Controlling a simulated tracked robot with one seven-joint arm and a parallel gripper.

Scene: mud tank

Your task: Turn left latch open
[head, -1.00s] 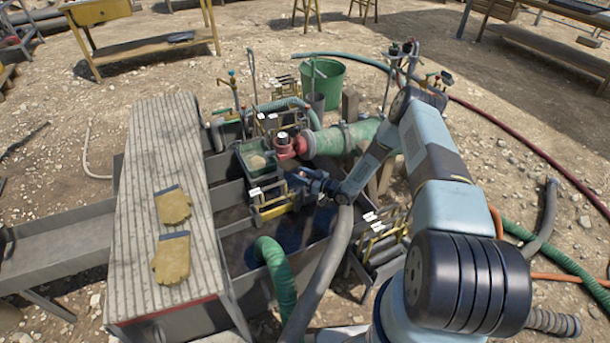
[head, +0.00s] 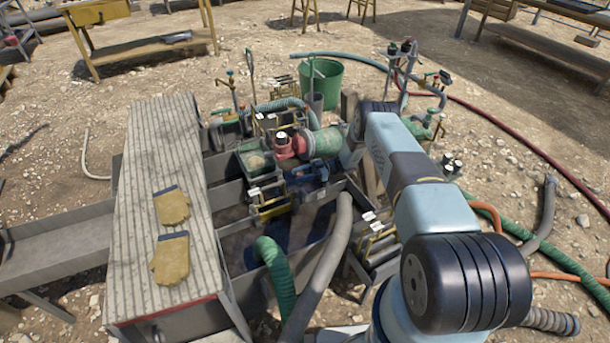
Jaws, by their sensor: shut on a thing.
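My gripper (head: 296,184) is low over the tank's inner compartments, just below the red fitting (head: 287,147) and the green cylinder (head: 326,143). Its jaws are shut on a small part beside the yellow frame (head: 268,208). This part is where the left latch appears to be, but the fingers hide most of it. The latch's angle is too small and covered to tell. The tank (head: 232,254) has dark mud in its compartments.
A ribbed cover with two yellow gloves (head: 172,206) lies to the left. A green hose (head: 277,275) and a thick grey hose (head: 325,270) run in front. A green bucket (head: 322,82) stands behind. Yellow-handled parts (head: 376,240) sit right of the tank.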

